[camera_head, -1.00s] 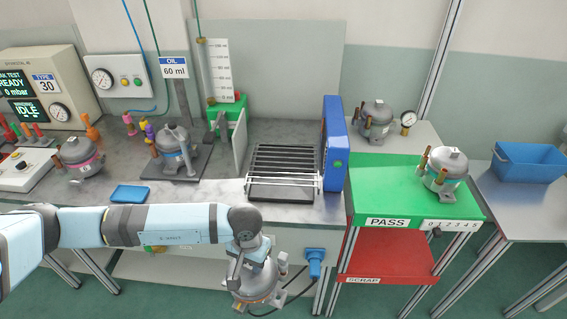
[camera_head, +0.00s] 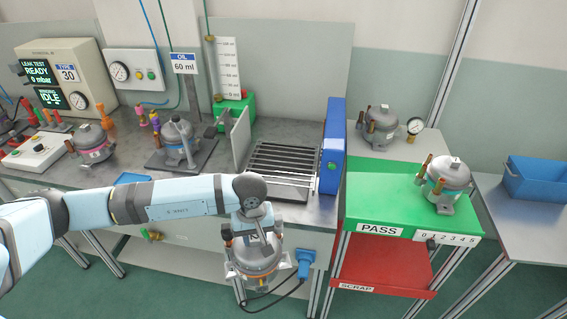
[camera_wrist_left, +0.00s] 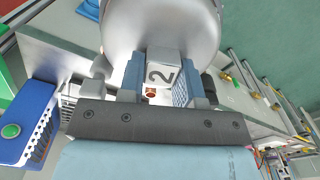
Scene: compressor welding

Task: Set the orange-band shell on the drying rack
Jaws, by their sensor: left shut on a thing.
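My left gripper (camera_head: 257,238) is shut on a grey metal shell (camera_head: 254,262), which hangs in front of the bench, below its front edge in the picture. A thin orange band shows low on the shell. In the left wrist view the fingers (camera_wrist_left: 161,80) close on a block marked 2 on top of the shell (camera_wrist_left: 160,22). The drying rack (camera_head: 282,167), a dark slatted metal rack, stands on the bench behind and slightly right of the shell. Its slats are empty. My right gripper is not in view.
A blue box (camera_head: 333,150) stands right of the rack; it also shows in the left wrist view (camera_wrist_left: 25,125). A thin upright panel (camera_head: 241,140) is at its left. Another shell (camera_head: 447,178) sits on the green PASS table (camera_head: 385,200). A blue tray (camera_head: 132,178) lies left.

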